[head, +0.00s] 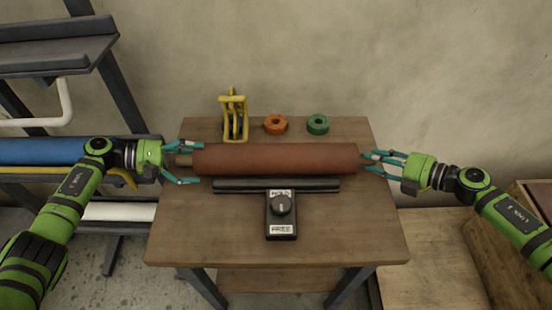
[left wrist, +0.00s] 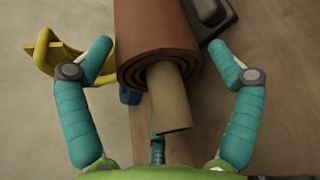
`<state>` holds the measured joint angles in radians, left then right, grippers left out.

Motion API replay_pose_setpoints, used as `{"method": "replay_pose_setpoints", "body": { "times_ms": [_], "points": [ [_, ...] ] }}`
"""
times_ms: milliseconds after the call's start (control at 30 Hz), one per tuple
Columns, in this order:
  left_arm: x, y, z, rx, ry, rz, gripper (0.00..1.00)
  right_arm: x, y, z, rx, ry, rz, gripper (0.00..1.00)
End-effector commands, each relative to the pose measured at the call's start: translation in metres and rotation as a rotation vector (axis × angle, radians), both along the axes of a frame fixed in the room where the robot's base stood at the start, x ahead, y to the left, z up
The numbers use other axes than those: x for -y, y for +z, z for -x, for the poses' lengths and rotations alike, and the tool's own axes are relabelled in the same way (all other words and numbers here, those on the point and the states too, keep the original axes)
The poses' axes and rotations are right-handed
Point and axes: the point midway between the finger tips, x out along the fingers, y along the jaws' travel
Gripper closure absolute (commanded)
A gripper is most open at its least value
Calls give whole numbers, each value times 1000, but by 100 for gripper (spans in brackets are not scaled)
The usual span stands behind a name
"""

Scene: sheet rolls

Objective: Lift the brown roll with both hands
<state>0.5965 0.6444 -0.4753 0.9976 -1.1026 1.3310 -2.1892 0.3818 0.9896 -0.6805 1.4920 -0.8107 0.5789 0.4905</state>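The brown roll (head: 275,158) lies left to right over a wooden table in the head view. Its tan core (left wrist: 168,105) sticks out of the left end toward my palm in the left wrist view. My left gripper (head: 197,163) is open at that end, with teal fingers spread on either side of the core; the fingers look apart from it. My right gripper (head: 368,163) is at the right end with its teal fingers spread around the end. The core at the right end is hidden, and I cannot tell whether the right fingers touch the roll.
A black holder with a knob (head: 281,206) stands in front of the roll. A shelf with a blue roll (head: 40,151) stands left.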

Motion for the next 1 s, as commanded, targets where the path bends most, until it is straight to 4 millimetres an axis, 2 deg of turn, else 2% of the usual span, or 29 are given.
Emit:
{"method": "replay_pose_setpoints", "body": {
  "times_ms": [33,67,267,567,1000],
  "points": [
    [1,-3,2,-4,-5,-4,64,4,-5,0,-3,-10,10,100],
    [1,-3,2,-5,-4,-4,69,4,-5,0,-3,-10,10,100],
    [1,-4,3,-7,-8,-4,69,5,-7,0,-5,-14,14,100],
    [1,4,3,-3,-10,0,69,7,1,-2,0,-18,15,100],
    [0,41,2,2,-10,0,70,8,39,-4,6,-20,16,100]
  ]
}}
